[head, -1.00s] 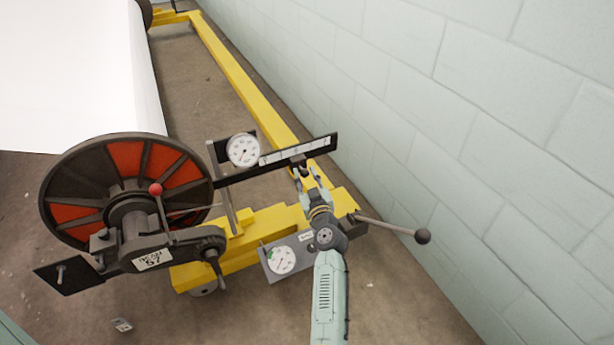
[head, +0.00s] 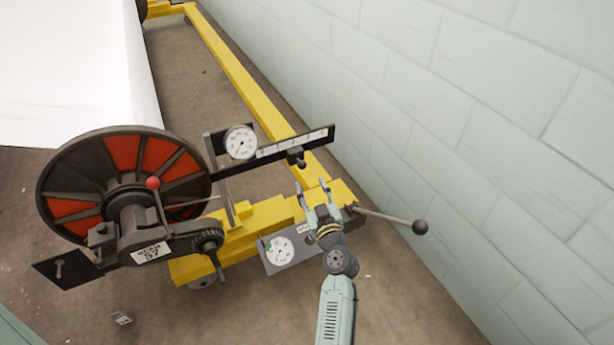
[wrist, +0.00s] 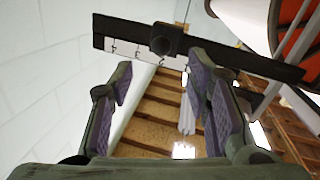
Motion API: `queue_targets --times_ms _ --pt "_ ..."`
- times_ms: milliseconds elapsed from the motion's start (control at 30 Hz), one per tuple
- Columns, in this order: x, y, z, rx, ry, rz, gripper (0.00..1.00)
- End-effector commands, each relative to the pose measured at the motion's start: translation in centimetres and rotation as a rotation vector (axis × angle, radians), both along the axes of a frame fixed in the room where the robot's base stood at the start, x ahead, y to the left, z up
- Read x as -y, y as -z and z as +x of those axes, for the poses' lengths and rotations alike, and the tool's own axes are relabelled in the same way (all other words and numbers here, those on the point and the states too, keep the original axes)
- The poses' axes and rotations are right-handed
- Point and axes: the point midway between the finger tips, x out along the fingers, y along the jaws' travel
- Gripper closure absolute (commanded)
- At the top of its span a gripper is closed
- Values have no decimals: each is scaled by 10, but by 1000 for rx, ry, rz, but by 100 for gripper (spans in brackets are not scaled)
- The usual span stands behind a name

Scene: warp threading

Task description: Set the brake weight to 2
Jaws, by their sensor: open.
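The brake weight (head: 296,157) is a small black block with a knob. It sits on the black scale bar (head: 326,134), right of the middle of the white number strip. It also shows in the wrist view (wrist: 166,40), above the space between my fingers. The number strip is small; I cannot read exactly which mark the weight sits at. My gripper (head: 312,189) is open and empty, below and slightly right of the weight in the head view, with a clear gap. Its spread fingers also show in the wrist view (wrist: 162,85).
A round gauge (head: 240,142) is at the bar's left end. A ball-ended lever (head: 420,227) sticks out right of my gripper. A second dial (head: 280,251) is on the yellow frame (head: 245,85). A red-knobbed lever (head: 153,184) stands by the beam wheel. A block wall (head: 450,110) bounds the right.

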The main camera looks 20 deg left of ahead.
Motion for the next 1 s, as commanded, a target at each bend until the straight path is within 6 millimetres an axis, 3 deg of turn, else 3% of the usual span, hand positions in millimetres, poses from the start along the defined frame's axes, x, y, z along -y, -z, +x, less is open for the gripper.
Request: queue_targets --times_ms 233,800,900,1000 --pt "19 0 -22 0 0 0 56" --pt "21 0 -24 1 0 0 56" --pt "12 -16 -22 20 -9 12 56" --pt "-10 -57 -21 71 -29 44 56"
